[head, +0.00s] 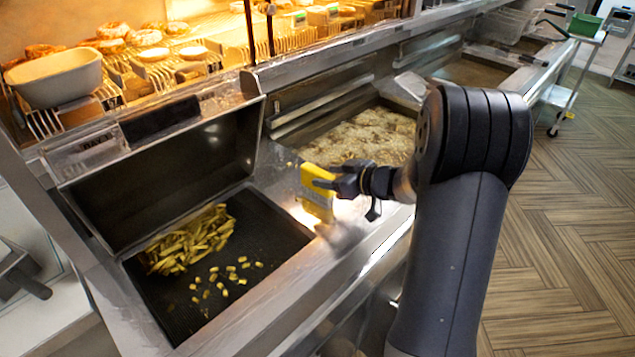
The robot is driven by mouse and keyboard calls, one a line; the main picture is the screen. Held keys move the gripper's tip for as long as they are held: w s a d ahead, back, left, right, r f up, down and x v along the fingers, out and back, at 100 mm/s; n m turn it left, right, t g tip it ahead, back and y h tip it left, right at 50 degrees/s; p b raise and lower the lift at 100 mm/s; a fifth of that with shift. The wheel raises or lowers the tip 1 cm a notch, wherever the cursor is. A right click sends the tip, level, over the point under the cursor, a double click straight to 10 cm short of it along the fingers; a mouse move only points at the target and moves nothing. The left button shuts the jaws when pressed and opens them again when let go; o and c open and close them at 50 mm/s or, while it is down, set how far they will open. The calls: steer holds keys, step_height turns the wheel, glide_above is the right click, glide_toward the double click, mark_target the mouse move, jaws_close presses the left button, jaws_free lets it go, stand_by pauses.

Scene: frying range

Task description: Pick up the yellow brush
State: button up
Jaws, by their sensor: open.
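The yellow brush (318,204) is at the steel ledge between the fry bin and the frying vat, in the middle of the head view. It shows as an upright yellow block, with its lower end blurred against the bright steel. My gripper (333,184) reaches in from the right, with its dark fingers at the brush's upper part and overlapping it in the picture. The gripper is open. I cannot tell whether the fingers touch the brush or only stand beside it.
A fry bin (285,238) with fries (190,240) and loose pieces lies left of the brush. A vat of bubbling oil (365,138) lies behind it. A heated rack with buns and a beige tub (55,78) is at the back left. Open floor (560,230) lies to the right.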

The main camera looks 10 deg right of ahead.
steer(key=x, duration=0.4)
steer(key=shift+w+a+f, duration=0.1)
steer(key=shift+w+a, duration=0.05)
steer(key=shift+w, duration=0.2)
steer(key=c, duration=1.1)
